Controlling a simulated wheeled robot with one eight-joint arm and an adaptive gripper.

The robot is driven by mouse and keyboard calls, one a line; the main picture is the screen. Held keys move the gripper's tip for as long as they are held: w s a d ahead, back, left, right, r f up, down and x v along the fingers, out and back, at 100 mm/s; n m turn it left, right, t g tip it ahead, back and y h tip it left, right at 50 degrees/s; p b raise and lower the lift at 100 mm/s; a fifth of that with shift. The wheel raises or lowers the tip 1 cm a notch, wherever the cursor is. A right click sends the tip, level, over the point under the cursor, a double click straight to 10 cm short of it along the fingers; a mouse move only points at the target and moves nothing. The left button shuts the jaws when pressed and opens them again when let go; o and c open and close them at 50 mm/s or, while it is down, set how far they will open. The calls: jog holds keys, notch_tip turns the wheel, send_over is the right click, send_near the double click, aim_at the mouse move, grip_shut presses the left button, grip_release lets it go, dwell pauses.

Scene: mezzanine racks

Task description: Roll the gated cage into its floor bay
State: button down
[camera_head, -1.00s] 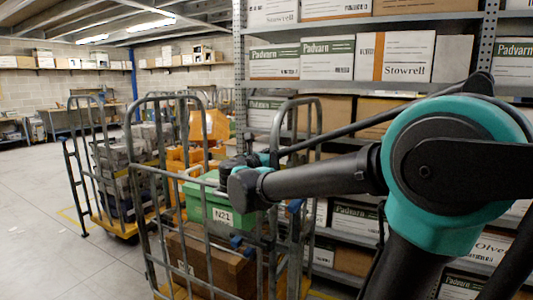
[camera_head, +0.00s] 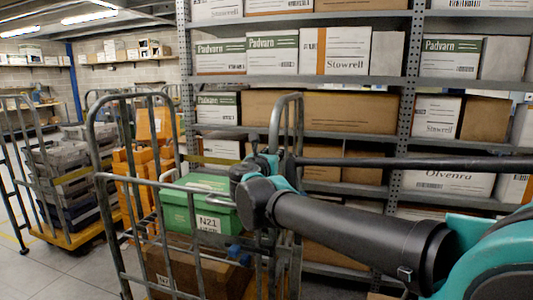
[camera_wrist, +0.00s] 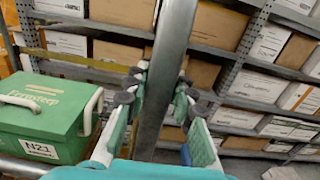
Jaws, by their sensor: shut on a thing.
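The cage (camera_head: 112,240) is a grey tube-framed trolley with a half-height gate at the front, close in front of me in the head view. It carries a green box (camera_head: 192,205) labelled N21 and a brown carton (camera_head: 215,275) below. My gripper (camera_head: 258,168) is at the cage's right side. In the wrist view my gripper (camera_wrist: 152,88) is closed around a grey upright tube (camera_wrist: 165,70) of the cage. The green box (camera_wrist: 42,115) shows left of the fingers there. The cage's base and wheels are out of view. I cannot make out its floor bay for certain.
A second cage with grey crates (camera_head: 60,172) stands at the left on a yellow base (camera_head: 68,238). Orange crates (camera_head: 140,175) stand behind the gated cage. A long rack (camera_head: 400,82) of cartons runs behind and to the right. Grey floor shows at lower left.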

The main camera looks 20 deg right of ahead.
dwell(0.3)
jog(key=c, duration=1.2)
grip_release()
jog(key=shift+s, duration=0.1)
jog(key=shift+v, duration=5.9)
